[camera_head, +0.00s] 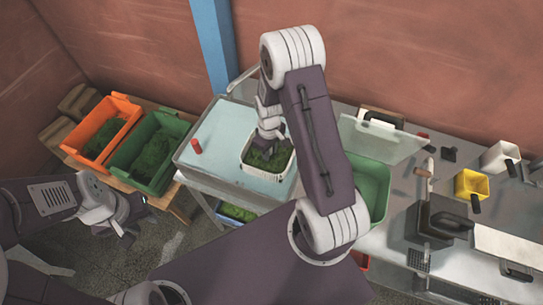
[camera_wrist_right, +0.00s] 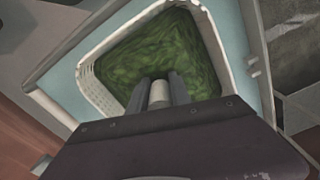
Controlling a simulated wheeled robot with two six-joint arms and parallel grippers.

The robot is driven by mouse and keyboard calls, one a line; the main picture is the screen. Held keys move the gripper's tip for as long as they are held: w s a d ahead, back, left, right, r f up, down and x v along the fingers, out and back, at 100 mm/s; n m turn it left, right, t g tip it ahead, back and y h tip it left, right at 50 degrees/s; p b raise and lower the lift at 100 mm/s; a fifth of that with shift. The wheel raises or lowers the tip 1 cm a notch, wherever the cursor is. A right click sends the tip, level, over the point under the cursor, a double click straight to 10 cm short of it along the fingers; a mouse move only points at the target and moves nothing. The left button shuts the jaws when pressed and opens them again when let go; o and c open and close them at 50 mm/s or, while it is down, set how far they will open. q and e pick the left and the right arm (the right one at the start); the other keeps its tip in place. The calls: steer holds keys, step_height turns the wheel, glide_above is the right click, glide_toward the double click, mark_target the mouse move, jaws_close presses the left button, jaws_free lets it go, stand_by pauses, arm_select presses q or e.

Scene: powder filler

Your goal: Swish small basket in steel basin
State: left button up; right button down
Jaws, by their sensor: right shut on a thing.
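The small white basket (camera_head: 268,174), filled with green leafy matter, is at the right part of the pale blue basin (camera_head: 220,147). My right gripper (camera_head: 266,150) reaches down into the basket's far side. In the right wrist view the gripper's fingers (camera_wrist_right: 160,95) are shut on a pale upright piece of the basket (camera_wrist_right: 88,88), with the green contents beyond. How deep the basket's bottom sits in the basin is hidden. My left gripper (camera_head: 127,215) hangs over the floor at the left, away from the basin; its fingers are too small to read.
Orange (camera_head: 103,128) and green (camera_head: 150,152) crates with green matter stand left of the basin. A red cylinder (camera_head: 196,146) is at the basin's left side. Right are a green bin (camera_head: 372,188), a yellow container (camera_head: 471,184) and tools. My right arm covers part of the basin's right side.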

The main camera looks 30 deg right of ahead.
step_height(320, 180, up, 7)
steer(key=w+d+p, duration=0.2)
steer(key=p, duration=0.3)
steer(key=shift+d+r, duration=0.15)
steer(key=shift+s, duration=0.1)
stand_by(1.8)
